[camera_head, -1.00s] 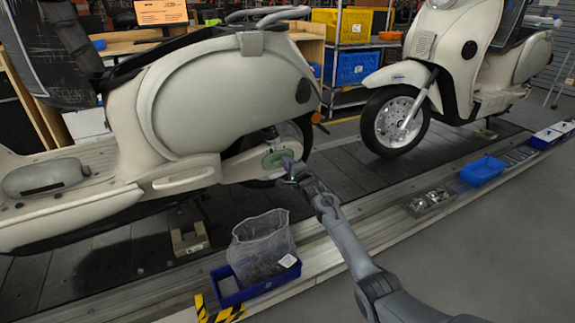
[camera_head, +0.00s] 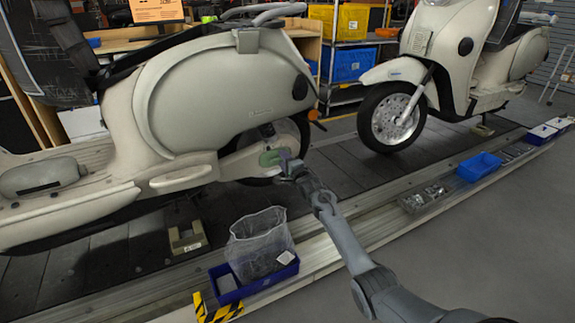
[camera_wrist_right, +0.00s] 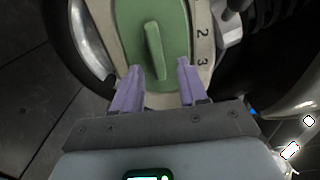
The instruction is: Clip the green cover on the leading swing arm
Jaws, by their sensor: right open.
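The green cover (camera_head: 270,158) lies against the pale swing arm (camera_head: 238,163) of the left scooter, by its rear wheel. In the right wrist view the green cover (camera_wrist_right: 170,28) shows its raised grip rib upright in the middle, and the pale swing arm (camera_wrist_right: 203,45) borders it with the figures 2 and 3. My right gripper (camera_head: 284,160) is at the cover. In the wrist view its two purple fingers (camera_wrist_right: 158,85) are spread apart, one either side of the rib's lower end, with nothing between them gripped. I cannot tell whether the cover's clips are engaged. My left gripper is out of view.
A blue bin with a clear bag (camera_head: 262,278) stands at the conveyor's near edge. A parts tray (camera_head: 424,198) and a blue bin (camera_head: 480,167) sit further right. A second scooter (camera_head: 455,70) stands at the right. The grey floor at lower right is clear.

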